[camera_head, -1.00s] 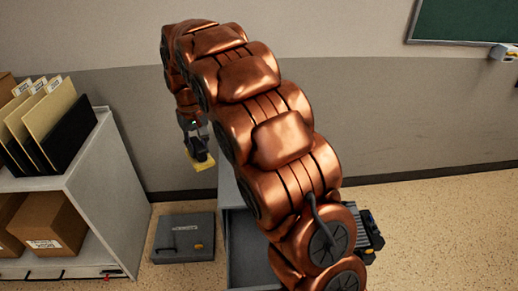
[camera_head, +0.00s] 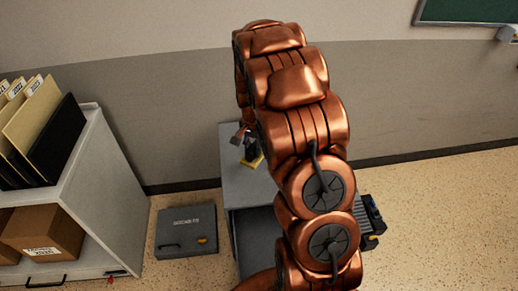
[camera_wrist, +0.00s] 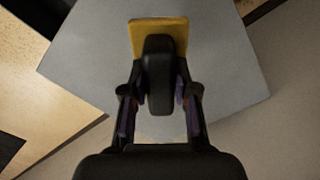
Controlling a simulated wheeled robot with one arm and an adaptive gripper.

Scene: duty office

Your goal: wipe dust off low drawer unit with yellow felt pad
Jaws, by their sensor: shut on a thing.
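My gripper (camera_wrist: 160,120) is shut on the black grip of the yellow felt pad (camera_wrist: 142,38). In the wrist view the pad is in front of the grey top of the low drawer unit (camera_wrist: 225,70). In the head view the pad (camera_head: 254,162) appears at or just above the top of the drawer unit (camera_head: 235,190); I cannot tell whether it touches. My copper arm hides much of the unit's right side. An open drawer (camera_head: 258,232) shows at its front. Dust cannot be made out on the visible top.
A grey case (camera_head: 187,232) lies on the floor left of the unit. A shelf (camera_head: 110,190) with folders (camera_head: 32,118) and a cardboard box (camera_head: 45,230) stands farther left. A dark object (camera_head: 371,215) shows at the right. The wall is behind.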

